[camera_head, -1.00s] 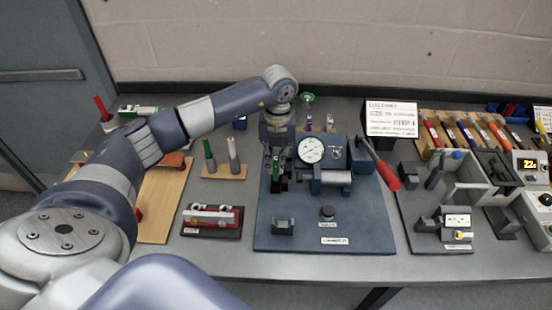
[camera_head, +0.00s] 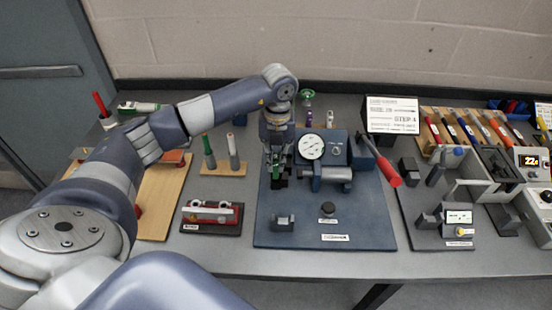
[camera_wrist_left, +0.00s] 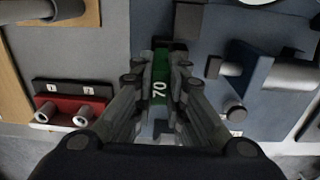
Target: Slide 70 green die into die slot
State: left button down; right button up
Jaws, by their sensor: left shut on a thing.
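The green die marked 70 (camera_wrist_left: 159,88) is between the fingers of my left gripper (camera_wrist_left: 160,75), which is shut on it. In the head view my left gripper (camera_head: 276,165) points down over the left part of the blue press plate (camera_head: 360,215), just left of the press with its round dial gauge (camera_head: 312,147). Only a little green of the die shows there. In the left wrist view a dark block (camera_wrist_left: 180,52) lies just beyond the die. I cannot tell whether the die touches it. The right gripper is not in view.
A red-handled lever (camera_head: 381,162) leans out to the right of the press. A small dark block (camera_head: 283,222) and a round knob (camera_head: 327,210) stand on the front of the plate. A red fixture (camera_head: 211,215) and a wooden stand with pens (camera_head: 224,168) are to the left.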

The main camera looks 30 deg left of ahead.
pick_arm(q)
jog(key=shift+f, duration=0.25)
jog(key=shift+f+b, duration=1.4)
jog(key=shift+f, duration=0.15)
jog(key=c, duration=1.5)
grip_release()
jog(key=shift+c, duration=0.2)
jog(key=shift+r+p, duration=1.7)
jog(key=shift+r, duration=0.85)
notch_tip(320, 180, up, 12)
jog(key=shift+d, duration=0.15)
